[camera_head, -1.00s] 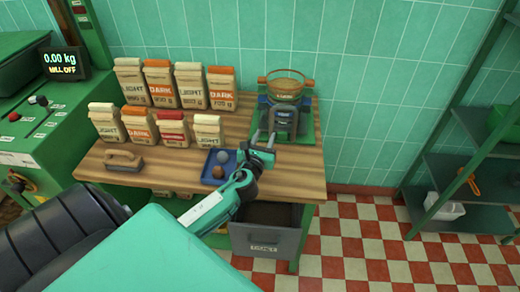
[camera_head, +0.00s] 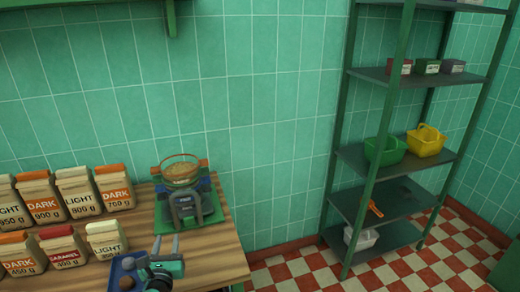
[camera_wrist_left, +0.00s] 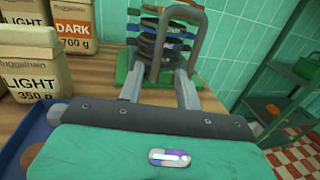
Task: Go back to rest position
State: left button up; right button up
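My left gripper (camera_head: 167,246) is over the right part of the wooden table (camera_head: 222,258), in front of a balance or weight stand on a green base (camera_head: 206,217). Its two fingers are apart with nothing between them; they also show in the left wrist view (camera_wrist_left: 160,88). The stand has a dark grey handled piece (camera_head: 186,205) in front and a round bowl with a wooden rim (camera_head: 181,172) on top. The gripper's fingertips appear just short of the grey handle, and I cannot tell the exact gap. My right gripper is not in view.
Several coffee bags (camera_head: 80,193) stand in rows on the left of the table. A blue tray (camera_head: 117,272) with round items lies beside my gripper. A green shelf rack (camera_head: 352,158) at right holds a green basket (camera_head: 385,150), a yellow basket (camera_head: 426,141) and small boxes. Checkered floor lies between.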

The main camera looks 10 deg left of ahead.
pick_arm(q)
jog(key=s+f+n+g, duration=0.1)
jog(key=s+n, duration=0.1)
jog(key=n, duration=0.1)
jog(key=s+d+f+n+g, duration=0.1)
jog(key=s+n, duration=0.1)
jog(key=n, duration=0.1)
jog(key=s+f+n+g+y, duration=0.1)
jog(key=f+n, duration=0.1)
jog(key=n, duration=0.1)
jog(key=shift+s+d+n+g, duration=0.25)
jog(key=shift+s+n+g, duration=0.15)
jog(key=s+d+f+n+g+h, duration=0.4)
jog(key=s+d+n, duration=0.3)
jog(key=s+n, duration=0.35)
jog(key=s+d+f+n+g+h, duration=0.25)
jog(key=s+d+n+g, duration=0.4)
jog(key=s+n, duration=0.35)
notch_tip(320, 180, down, 32)
jog(key=s+d, duration=0.1)
jog(key=s, duration=0.1)
jog(key=s+a+f+g, duration=0.2)
jog(key=s+a+f, duration=0.1)
jog(key=s+f, duration=1.5)
jog(key=shift+s+a+m+h, duration=0.15)
jog(key=shift+s+m+h, duration=0.2)
jog(key=shift+s, duration=0.1)
